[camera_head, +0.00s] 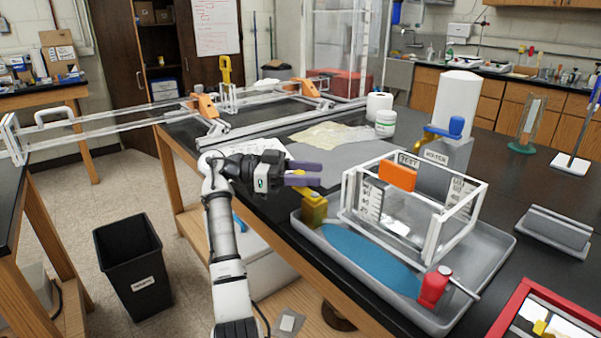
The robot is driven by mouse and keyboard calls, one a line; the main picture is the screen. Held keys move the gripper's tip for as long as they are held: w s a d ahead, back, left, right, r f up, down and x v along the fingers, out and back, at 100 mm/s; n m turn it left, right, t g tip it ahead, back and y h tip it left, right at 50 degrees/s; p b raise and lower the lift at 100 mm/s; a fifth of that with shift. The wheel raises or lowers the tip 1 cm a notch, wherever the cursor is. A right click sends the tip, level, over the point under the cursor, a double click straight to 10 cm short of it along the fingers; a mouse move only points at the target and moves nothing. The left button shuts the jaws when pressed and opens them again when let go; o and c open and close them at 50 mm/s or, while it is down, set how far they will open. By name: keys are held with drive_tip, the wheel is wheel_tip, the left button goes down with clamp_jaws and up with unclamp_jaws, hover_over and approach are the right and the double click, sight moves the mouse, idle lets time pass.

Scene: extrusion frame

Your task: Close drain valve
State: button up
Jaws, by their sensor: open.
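My gripper (312,173), with purple fingers, is open and empty. It points right over the black bench, just above and left of a brass-yellow valve-like fitting (313,208) with a yellow lever. This fitting stands at the left edge of a grey tray (487,262). A clear tank (415,225) with a white frame sits in the tray. A red fitting (434,287) with a grey rod is at the tray's front right. A blue-handled valve (455,127) with a yellow pipe is behind the tank, by a white cylinder. I cannot tell which of these is the drain valve.
Blue liquid or sheet (365,255) lies in the tray. An orange block (397,175) shows at the tank. A red-framed box (560,318) is at the front right. A black bin (130,265) stands on the floor. A white rail frame (100,125) spans the left benches.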

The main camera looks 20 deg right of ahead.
drive_tip(key=b+v, duration=0.2)
drive_tip(key=v, duration=1.1)
drive_tip(key=shift+a, duration=0.4)
drive_tip(key=shift+w, duration=0.1)
